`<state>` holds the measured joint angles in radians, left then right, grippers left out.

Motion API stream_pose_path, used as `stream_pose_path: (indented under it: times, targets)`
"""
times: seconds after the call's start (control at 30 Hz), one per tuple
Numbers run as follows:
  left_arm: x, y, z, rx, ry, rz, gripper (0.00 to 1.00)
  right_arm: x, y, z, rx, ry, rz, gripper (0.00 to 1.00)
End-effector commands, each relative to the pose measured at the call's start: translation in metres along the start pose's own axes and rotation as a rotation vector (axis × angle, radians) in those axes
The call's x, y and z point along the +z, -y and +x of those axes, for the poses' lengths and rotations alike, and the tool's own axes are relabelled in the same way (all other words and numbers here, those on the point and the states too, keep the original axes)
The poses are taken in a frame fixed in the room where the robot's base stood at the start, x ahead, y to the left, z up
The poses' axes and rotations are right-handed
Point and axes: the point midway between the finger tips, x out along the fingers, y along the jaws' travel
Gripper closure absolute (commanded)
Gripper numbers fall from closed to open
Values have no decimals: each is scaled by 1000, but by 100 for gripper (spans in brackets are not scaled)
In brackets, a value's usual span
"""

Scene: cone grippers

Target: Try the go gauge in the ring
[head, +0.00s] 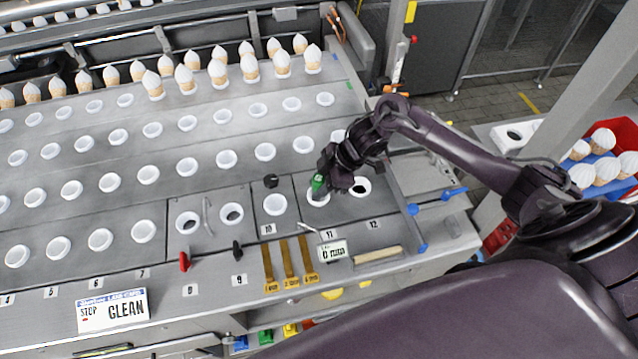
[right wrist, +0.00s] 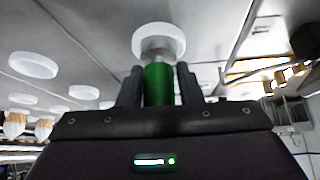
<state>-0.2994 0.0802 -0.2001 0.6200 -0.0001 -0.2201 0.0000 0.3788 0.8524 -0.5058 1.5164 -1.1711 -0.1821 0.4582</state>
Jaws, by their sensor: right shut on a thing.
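My right gripper (head: 325,179) is over the front row of the grey deck, at the ring above number 11. It is shut on the go gauge, whose green grip (head: 318,183) stands between the fingers. In the right wrist view the green grip (right wrist: 158,85) sits between the dark fingers (right wrist: 158,88), and its silver end meets the white ring (right wrist: 158,38). The ring (head: 318,199) is partly covered by the gauge in the head view. I cannot tell how deep the silver end sits in it. My left gripper is not in view.
A red-and-black-ended rod (head: 210,256) lies in front of the rings. Brass strips (head: 287,264), a small display (head: 333,250) and a wooden handle (head: 377,254) lie on the front ledge. A small black knob (head: 271,181) stands left of the gripper. Blue-ended bars (head: 411,208) edge the right side.

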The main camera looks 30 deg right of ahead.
Motion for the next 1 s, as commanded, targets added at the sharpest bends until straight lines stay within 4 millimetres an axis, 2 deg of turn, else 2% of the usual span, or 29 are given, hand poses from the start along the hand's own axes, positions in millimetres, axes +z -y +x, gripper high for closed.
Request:
stream_pose_path:
  times: [1.0]
  targets:
    - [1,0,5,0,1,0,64,4,0,7,0,-1,0,96]
